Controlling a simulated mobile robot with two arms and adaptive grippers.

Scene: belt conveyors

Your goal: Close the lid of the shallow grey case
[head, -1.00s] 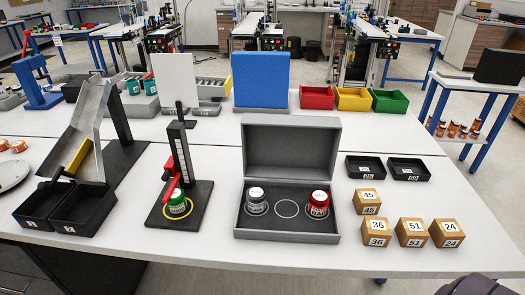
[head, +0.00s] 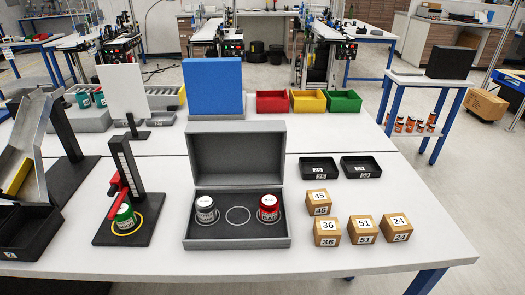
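The shallow grey case (head: 236,243) sits on the white table near its front edge. Its lid (head: 237,155) stands open, upright at the back of the case. Inside, a grey-lidded jar (head: 206,209) stands in the left ring and a red-lidded jar (head: 269,208) in the right ring. The middle ring (head: 238,216) is empty. Neither of my grippers shows in the head view.
Left of the case is a black stand with a red lever (head: 118,187) and a green jar (head: 125,217). Right of it are several numbered wooden blocks (head: 361,229) and two black trays (head: 319,168). A blue panel (head: 213,88) stands behind the lid.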

